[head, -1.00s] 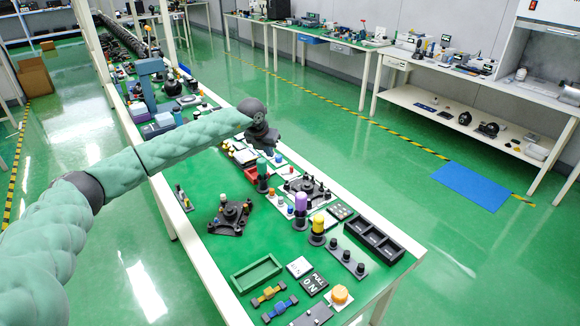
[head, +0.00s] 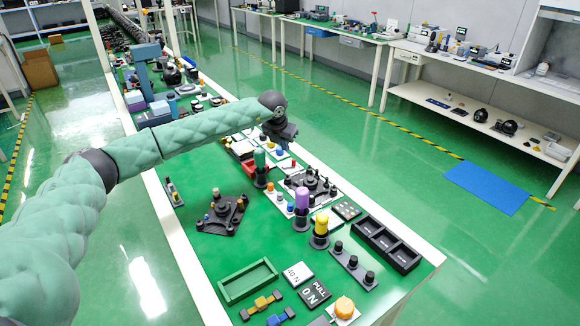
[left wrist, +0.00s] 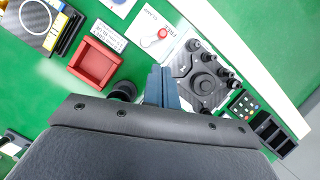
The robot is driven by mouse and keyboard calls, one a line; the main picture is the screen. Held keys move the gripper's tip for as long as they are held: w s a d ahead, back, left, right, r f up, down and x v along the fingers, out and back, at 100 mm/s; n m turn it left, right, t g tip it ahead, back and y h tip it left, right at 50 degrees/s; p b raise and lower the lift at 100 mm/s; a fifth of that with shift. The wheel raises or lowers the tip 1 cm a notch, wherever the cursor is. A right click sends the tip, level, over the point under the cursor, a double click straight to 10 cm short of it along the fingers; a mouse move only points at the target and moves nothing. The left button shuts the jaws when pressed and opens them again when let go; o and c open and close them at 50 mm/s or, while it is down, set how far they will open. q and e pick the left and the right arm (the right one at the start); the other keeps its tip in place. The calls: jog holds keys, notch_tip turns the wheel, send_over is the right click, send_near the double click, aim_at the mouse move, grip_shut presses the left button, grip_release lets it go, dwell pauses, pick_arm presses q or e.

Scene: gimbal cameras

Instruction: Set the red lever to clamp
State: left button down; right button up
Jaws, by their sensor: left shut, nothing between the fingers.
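In the left wrist view, a small red lever (left wrist: 161,33) with a rounded red end sits on a white plate (left wrist: 148,26) with printed lettering. The lettering is too small to read surely. My left gripper (left wrist: 163,84) is shut and empty, its blue-grey fingers just below the plate in that picture and apart from the lever. In the head view my left gripper (head: 282,134) hangs above the far part of the green bench (head: 185,259). I cannot make out the lever surely in the head view. My right gripper is not in view.
A red tray (left wrist: 94,63) lies left of the fingers and a dark base with several black knobs (left wrist: 204,75) lies right of them. Purple (head: 301,199) and yellow (head: 320,226) posts stand nearer on the bench. A black compartment box (head: 387,243) lies at its right edge.

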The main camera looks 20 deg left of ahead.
pick_arm(q)
jog(key=shift+f, duration=0.15)
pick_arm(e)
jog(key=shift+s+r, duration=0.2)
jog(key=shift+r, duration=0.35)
pick_arm(q)
jog(key=p+x, duration=0.1)
jog(key=x, duration=0.4)
jog(key=shift+f+p, duration=0.1)
jog(key=shift+p, duration=0.25)
jog(key=shift+p+x, duration=0.55)
jog(key=shift+x, duration=1.85)
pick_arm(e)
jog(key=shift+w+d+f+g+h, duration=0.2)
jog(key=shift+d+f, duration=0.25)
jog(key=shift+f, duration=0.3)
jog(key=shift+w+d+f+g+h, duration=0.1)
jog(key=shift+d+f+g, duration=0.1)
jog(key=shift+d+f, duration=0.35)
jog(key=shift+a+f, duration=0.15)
